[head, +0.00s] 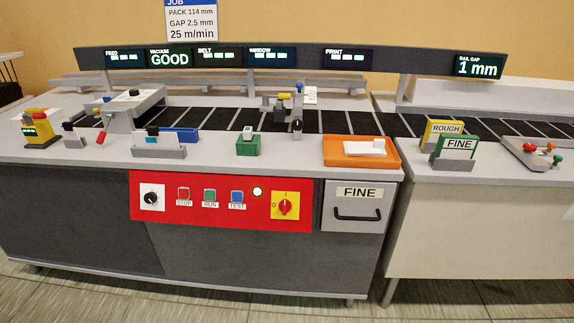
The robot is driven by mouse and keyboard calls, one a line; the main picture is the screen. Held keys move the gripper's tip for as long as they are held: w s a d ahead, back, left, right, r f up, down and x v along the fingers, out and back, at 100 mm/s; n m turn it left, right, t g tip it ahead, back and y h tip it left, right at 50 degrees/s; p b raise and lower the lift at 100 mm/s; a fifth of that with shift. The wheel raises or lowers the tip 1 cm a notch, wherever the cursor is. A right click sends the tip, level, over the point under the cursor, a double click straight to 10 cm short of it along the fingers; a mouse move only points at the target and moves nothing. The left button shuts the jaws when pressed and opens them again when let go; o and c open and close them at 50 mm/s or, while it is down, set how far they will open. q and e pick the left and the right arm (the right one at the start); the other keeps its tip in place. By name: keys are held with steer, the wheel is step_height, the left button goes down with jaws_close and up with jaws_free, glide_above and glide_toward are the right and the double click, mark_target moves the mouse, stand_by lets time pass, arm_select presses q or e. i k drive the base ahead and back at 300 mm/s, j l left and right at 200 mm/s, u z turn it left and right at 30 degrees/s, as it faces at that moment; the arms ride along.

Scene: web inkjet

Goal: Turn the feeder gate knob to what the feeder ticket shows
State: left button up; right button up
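Neither of my grippers shows in the head view. At the left end of the machine a grey raised unit (140,101) stands over the dark belt, with a small black knob (134,92) on top; it may be the feeder gate knob, but no label on it is readable. A job card (191,20) on the back wall reads PACK 114 mm, GAP 2.5 mm, 25 m/min. A small white ticket (310,95) with tiny marks stands by the print unit; its text is too small to read. I cannot tell which paper is the feeder ticket.
A red panel (221,214) on the front carries a black dial (152,198), buttons and a red-yellow switch (285,206). An orange tray (345,160), a green block (248,147), and ROUGH (445,127) and FINE (458,144) holders stand on the deck. Floor in front is clear.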

mark_target(135, 92)
steer(key=i+j+u, duration=0.15)
steer(key=j, duration=0.35)
steer(key=i+j+u, duration=0.1)
steer(key=j, duration=0.35)
steer(key=i+j+u, duration=0.15)
steer(key=j, duration=0.3)
steer(key=i+j+u, duration=0.1)
steer(key=i+j, duration=0.2)
steer(key=j, duration=0.15)
steer(key=i+j+u, duration=0.15)
steer(key=j, duration=0.25)
steer(key=i+j+u, duration=0.1)
steer(key=i+j, duration=0.2)
steer(key=j, duration=0.1)
